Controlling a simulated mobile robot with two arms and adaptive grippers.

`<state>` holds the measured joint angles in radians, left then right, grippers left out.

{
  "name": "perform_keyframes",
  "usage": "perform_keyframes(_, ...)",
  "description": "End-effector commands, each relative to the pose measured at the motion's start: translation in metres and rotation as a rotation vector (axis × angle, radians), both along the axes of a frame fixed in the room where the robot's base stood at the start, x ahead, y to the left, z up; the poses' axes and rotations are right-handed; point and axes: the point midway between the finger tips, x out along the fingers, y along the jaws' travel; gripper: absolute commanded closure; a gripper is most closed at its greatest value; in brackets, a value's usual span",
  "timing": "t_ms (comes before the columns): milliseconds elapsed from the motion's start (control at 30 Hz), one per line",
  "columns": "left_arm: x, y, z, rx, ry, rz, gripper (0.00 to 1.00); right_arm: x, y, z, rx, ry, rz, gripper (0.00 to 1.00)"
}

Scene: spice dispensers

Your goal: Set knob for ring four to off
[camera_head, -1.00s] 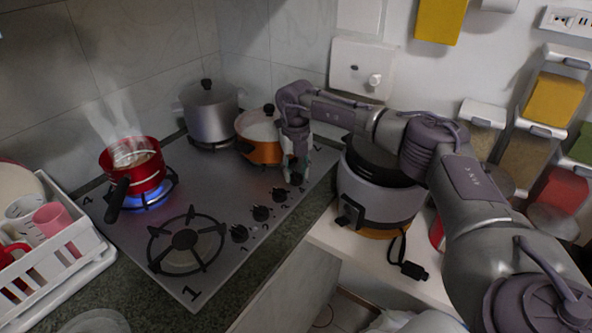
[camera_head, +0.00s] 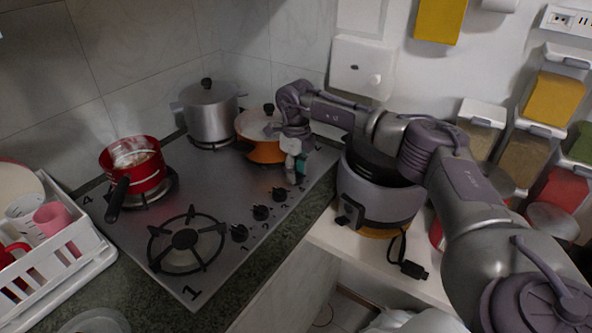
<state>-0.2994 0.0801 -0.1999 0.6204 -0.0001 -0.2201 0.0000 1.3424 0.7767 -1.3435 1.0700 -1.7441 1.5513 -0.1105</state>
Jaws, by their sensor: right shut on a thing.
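The gas hob (camera_head: 215,185) has a row of black knobs along its right edge. The knob for ring four, the farthest in the row, is mostly hidden behind my right gripper (camera_head: 296,174). That gripper points down at the knob's place and is shut on it. Ring four, at the far left by the printed 4, bears a red pot (camera_head: 133,172) with a black handle. No flame shows under the pot. My left gripper is not in view.
A grey pot (camera_head: 211,115) and an orange lidded pan (camera_head: 262,150) stand on the back rings. A rice cooker (camera_head: 375,205) stands right of the hob, under my right arm. The knobs for rings one (camera_head: 239,233), two (camera_head: 261,212) and three (camera_head: 279,194) stand nearby.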

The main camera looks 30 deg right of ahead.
Motion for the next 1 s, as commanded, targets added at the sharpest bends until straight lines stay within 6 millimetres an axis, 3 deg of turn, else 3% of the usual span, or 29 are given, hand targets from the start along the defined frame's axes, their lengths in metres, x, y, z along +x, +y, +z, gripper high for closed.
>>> perform_keyframes(500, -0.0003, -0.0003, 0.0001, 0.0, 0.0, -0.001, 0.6, 0.0012, -0.0003, 0.0018, 0.0, -0.005, 0.022, 0.96)
perform_keyframes(533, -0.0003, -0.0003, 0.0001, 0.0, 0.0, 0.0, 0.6, 0.0012, -0.0003, 0.0019, 0.0, -0.005, 0.022, 0.59)
perform_keyframes(667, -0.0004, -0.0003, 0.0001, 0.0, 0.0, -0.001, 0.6, 0.001, -0.0003, 0.0016, 0.0, -0.004, 0.021, 0.38)
perform_keyframes(1000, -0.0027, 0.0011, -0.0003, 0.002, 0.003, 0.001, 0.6, 0.0005, -0.0002, 0.0021, 0.0, -0.002, 0.02, 0.35)
